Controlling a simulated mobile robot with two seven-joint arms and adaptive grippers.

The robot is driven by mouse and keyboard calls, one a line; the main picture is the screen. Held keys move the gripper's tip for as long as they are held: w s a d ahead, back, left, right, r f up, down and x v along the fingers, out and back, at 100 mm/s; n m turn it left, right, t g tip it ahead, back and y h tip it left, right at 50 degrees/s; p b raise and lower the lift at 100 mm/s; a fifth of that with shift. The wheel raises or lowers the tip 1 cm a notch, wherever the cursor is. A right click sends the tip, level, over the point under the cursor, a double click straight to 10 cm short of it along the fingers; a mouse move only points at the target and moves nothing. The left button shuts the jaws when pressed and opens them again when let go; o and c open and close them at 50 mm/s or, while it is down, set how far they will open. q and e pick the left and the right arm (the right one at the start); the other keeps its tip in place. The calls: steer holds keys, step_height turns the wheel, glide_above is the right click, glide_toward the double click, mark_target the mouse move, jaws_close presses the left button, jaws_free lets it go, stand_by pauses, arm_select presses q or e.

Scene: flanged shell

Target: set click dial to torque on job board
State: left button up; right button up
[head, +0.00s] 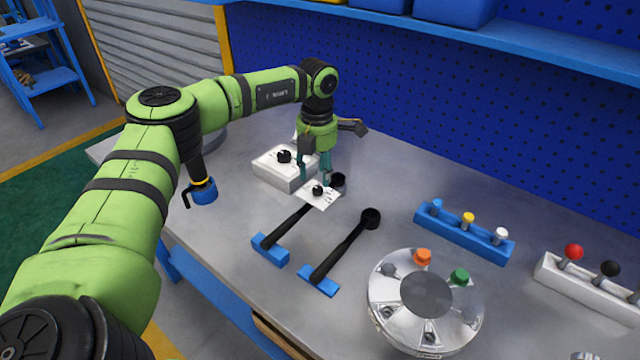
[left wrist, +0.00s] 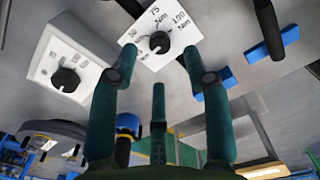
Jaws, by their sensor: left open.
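The job board shows as a small white plate (head: 324,201) on the bench; in the left wrist view the plate (left wrist: 152,60) carries "75 Nm" and "100 Nm" marks. Its black click dial (head: 318,190), also in the left wrist view (left wrist: 160,42), sits mid-plate; I cannot tell which mark it points at. My left gripper (head: 314,177) is open and points down above the plate. In the left wrist view its teal fingertips (left wrist: 160,51) stand apart to either side of the dial, not visibly touching it. My right gripper is not in view.
A white box (head: 272,170) with another black knob (head: 284,157) stands close beside the plate. Two black wrenches (head: 345,245) with blue ends lie in front. A round metal flanged shell (head: 385,315), a blue rack (head: 462,240) and a white rack (head: 590,292) stand right.

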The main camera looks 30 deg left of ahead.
mark_target(317, 188)
arm_select(q)
step_height(317, 188, down, 4)
steer(key=shift+f+p, duration=0.1)
steer(key=shift+p, duration=0.3)
steer(key=shift+f, duration=0.15)
jaws_close()
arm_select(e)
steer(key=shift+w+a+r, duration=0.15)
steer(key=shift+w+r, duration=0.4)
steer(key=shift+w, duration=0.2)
